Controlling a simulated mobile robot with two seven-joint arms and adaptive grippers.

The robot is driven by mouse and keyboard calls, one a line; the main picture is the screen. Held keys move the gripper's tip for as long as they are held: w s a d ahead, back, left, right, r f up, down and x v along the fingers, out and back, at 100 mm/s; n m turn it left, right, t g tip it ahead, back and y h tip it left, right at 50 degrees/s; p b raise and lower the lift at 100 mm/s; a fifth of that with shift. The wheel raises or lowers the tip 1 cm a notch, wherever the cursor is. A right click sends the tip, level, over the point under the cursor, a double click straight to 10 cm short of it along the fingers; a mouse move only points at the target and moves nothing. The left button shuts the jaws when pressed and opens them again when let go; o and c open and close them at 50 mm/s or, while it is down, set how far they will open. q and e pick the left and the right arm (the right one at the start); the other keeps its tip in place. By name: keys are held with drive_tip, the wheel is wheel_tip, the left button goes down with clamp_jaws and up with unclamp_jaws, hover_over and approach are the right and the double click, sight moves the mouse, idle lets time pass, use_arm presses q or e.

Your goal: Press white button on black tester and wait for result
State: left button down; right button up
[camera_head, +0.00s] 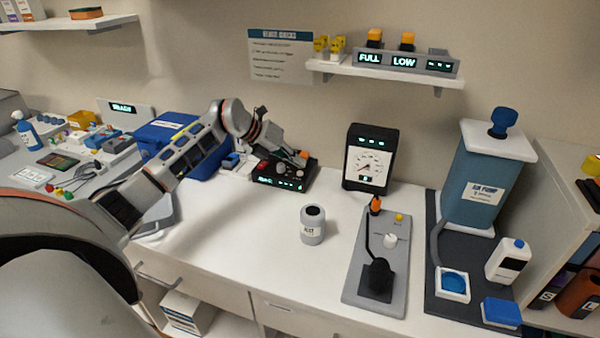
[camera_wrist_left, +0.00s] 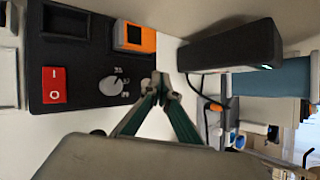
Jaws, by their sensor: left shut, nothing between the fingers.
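My left gripper (camera_head: 303,160) is shut and empty at the tester's right side. In the wrist view its fingertips (camera_wrist_left: 158,80) meet by the tester's edge, beside the dial. The white button is not clearly seen; the fingers may cover it. I cannot tell whether they touch the tester.
A black gauge (camera_head: 369,157) stands to the right of the tester. A white jar (camera_head: 312,225) and a grey plate with a lever (camera_head: 358,262) are in front. A blue bin (camera_head: 165,130) stands left. The counter between tester and jar is clear.

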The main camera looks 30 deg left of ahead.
sight(297, 172)
use_arm(q)
drive_tip(key=shift+f, duration=0.1)
idle(0.7)
drive_tip(key=shift+f, duration=0.35)
drive_tip(key=shift+f, duration=0.15)
idle(0.5)
drive_tip(key=shift+f+b, duration=0.3)
drive_tip(key=shift+f, duration=0.05)
idle(0.4)
drive_tip(key=shift+r+p, duration=0.75)
drive_tip(key=shift+r, duration=0.2)
wheel_tip(297, 172, up, 5)
drive_tip(key=p, duration=0.4)
